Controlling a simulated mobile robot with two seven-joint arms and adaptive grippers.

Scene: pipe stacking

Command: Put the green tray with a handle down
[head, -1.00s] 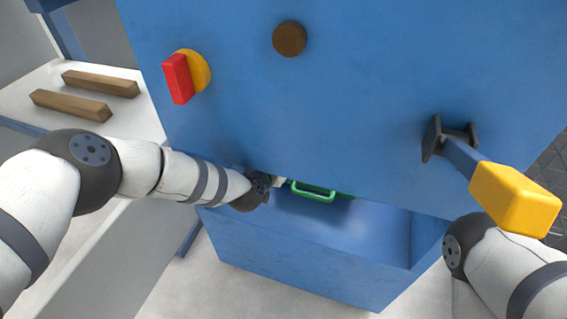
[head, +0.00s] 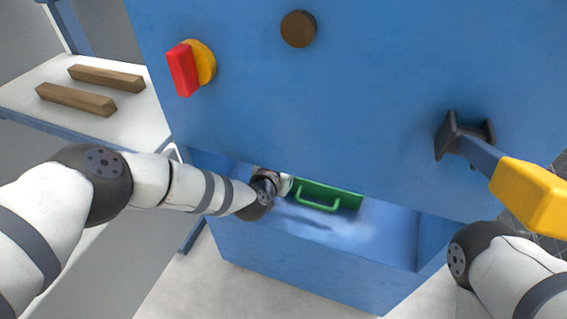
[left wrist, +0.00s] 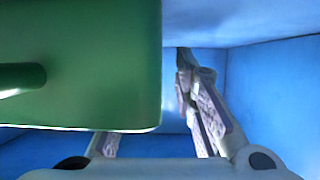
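The green tray (head: 328,193) with its green handle (head: 318,207) is just under the blue panel in the head view, above the floor of an open blue bin, with a dark shadow below it. My left gripper (head: 286,185) is at the tray's left edge. In the left wrist view the tray's green face (left wrist: 90,60) fills the upper left, with part of the handle (left wrist: 22,78) showing. It covers much of one finger; the other finger stands by its right edge. The grip contact is hidden, but the tray moves with the gripper. My right gripper is out of view.
The blue bin (head: 300,265) has walls around the tray, with free floor in front of it. The blue panel (head: 350,90) overhangs and carries a red and yellow switch (head: 190,68), a brown knob (head: 298,29) and a yellow-ended lever (head: 530,195). Two wooden bars (head: 76,99) lie on a white shelf.

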